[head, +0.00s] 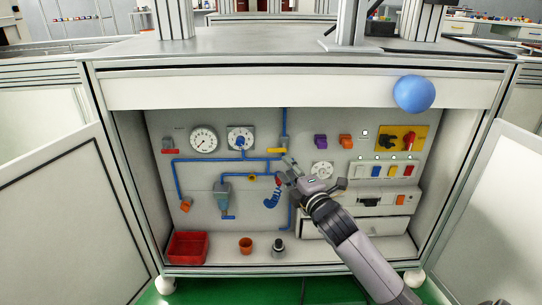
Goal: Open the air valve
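Blue air pipes (228,160) run across the grey back panel inside the open cabinet. A yellow lever (276,150) lies level beside a fitting on the vertical pipe; which part is the air valve is not labelled legibly. A smaller yellow part (252,175) sits on the lower pipe, and a red handle (169,151) is at the far left. My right gripper (281,170) is in front of the panel, just below and right of the yellow lever. Its fingers look spread, with nothing visible between them. My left gripper is not in view.
Open cabinet doors (65,215) stand at both sides. A blue ball (413,94) shows at the upper right front. A red bin (188,246), an orange cup (245,245) and a dark fitting (279,247) stand on the cabinet floor.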

